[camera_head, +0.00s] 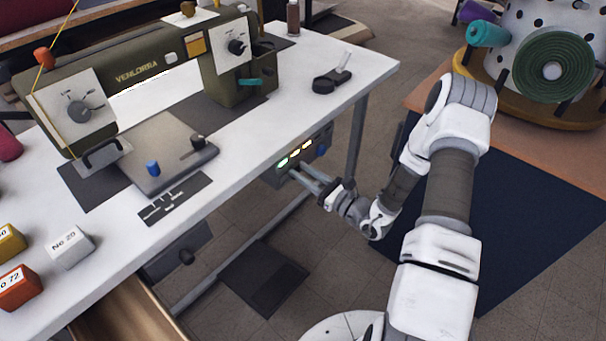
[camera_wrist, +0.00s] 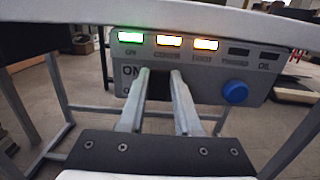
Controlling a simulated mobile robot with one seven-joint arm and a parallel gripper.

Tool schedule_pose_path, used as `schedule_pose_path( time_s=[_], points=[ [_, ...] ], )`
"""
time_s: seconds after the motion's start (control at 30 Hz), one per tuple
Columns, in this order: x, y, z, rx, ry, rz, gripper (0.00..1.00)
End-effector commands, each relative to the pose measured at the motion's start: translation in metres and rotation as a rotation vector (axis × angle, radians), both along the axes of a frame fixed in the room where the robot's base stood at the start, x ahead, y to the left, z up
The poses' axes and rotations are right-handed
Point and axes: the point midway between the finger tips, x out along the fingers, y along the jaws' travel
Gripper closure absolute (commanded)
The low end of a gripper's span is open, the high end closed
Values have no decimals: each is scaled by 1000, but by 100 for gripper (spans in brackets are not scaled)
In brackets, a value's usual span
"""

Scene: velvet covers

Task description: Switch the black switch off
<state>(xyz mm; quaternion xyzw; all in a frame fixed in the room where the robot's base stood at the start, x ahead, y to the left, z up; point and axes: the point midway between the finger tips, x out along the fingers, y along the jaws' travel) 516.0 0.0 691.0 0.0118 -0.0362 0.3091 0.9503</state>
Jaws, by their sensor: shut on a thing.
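A grey control box (camera_wrist: 240,65) hangs under the front edge of the table; it also shows in the head view (camera_head: 322,152). The black switch (camera_wrist: 164,86) is on its face, right of a printed "ON" label, and is mostly hidden by my fingers. My gripper (camera_wrist: 164,75) has its two fingers at the box face, one on each side of the switch, shut on it. In the head view my gripper (camera_head: 302,171) reaches the box from the right. The switch's position cannot be made out. The green light (camera_wrist: 130,37) above "ON" is lit.
Two amber lights, cover (camera_wrist: 169,41) and foot (camera_wrist: 206,44), are lit; two others are dark. A blue knob (camera_wrist: 235,91) sits right of my fingers. The white tabletop (camera_head: 345,75) overhangs the box. A table leg (camera_head: 357,135) stands close behind my gripper.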

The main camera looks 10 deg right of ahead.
Motion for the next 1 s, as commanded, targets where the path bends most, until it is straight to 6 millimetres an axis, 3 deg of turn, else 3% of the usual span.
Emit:
schedule_pose_path(
  time_s=[0.07,0.57,0.6,0.73,1.0],
  points=[
    [-1,-1,-9,32,-40,-3,100],
    [-2,-1,-6,86,-116,0,100],
    [-2,-1,-6,86,-116,0,64],
    [-2,-1,-6,86,-116,0,41],
    [-2,-1,-5,85,-116,-1,38]
  ],
)
